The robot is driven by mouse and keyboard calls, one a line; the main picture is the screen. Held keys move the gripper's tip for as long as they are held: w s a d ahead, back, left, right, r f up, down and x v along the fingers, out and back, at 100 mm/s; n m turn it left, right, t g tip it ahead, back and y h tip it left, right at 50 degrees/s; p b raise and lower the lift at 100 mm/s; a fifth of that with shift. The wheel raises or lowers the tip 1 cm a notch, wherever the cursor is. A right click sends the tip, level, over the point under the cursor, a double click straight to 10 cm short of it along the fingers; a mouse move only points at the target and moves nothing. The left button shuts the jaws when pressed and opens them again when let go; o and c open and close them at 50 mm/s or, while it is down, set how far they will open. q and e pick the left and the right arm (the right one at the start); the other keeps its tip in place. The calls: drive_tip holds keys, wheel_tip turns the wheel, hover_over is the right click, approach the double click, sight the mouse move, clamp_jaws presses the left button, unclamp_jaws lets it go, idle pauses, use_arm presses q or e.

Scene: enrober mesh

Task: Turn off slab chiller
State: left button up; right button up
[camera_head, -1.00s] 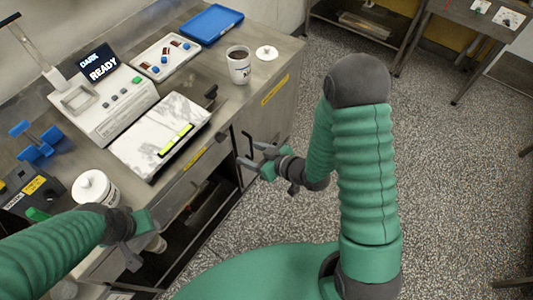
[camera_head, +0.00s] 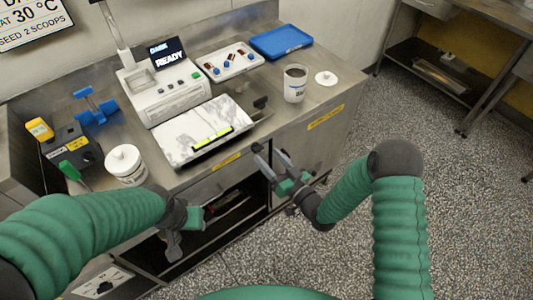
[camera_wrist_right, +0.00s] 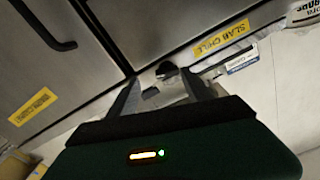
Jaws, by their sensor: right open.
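The marble slab (camera_head: 185,128) lies on the steel counter, with a lit yellow-green strip (camera_head: 212,138) along its front edge. A black knob-like part (camera_head: 260,102) stands at its right end. A yellow "SLAB CHILLER" label (camera_wrist_right: 222,38) shows in the right wrist view. My right gripper (camera_head: 270,163) is open and empty, in front of the cabinet below the counter edge. In the right wrist view a dark rounded part (camera_wrist_right: 166,70) shows between its fingers, apparently farther off; contact is not visible. My left gripper (camera_head: 183,232) is low by the counter front; its jaw opening is unclear.
A white machine (camera_head: 165,92) with a READY screen stands behind the slab. A cup of dark liquid (camera_head: 295,84), a blue tray (camera_head: 281,42) and a lidded white jar (camera_head: 125,165) stand on the counter. A cabinet handle (camera_wrist_right: 50,25) sticks out. Floor to the right is free.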

sight(257, 148)
drive_tip(key=a, duration=0.1)
drive_tip(key=w+a, duration=0.2)
drive_tip(key=a, duration=0.1)
drive_tip(key=shift+d, duration=0.85)
drive_tip(key=c, duration=0.6)
drive_tip(key=shift+c, duration=1.4)
use_arm(q)
drive_tip(key=shift+s+a+f, duration=0.1)
drive_tip(key=shift+s+a, duration=0.05)
drive_tip(key=shift+a, duration=0.65)
use_arm(e)
drive_tip(key=shift+s+a, duration=0.15)
drive_tip(key=shift+a, duration=0.15)
clamp_jaws()
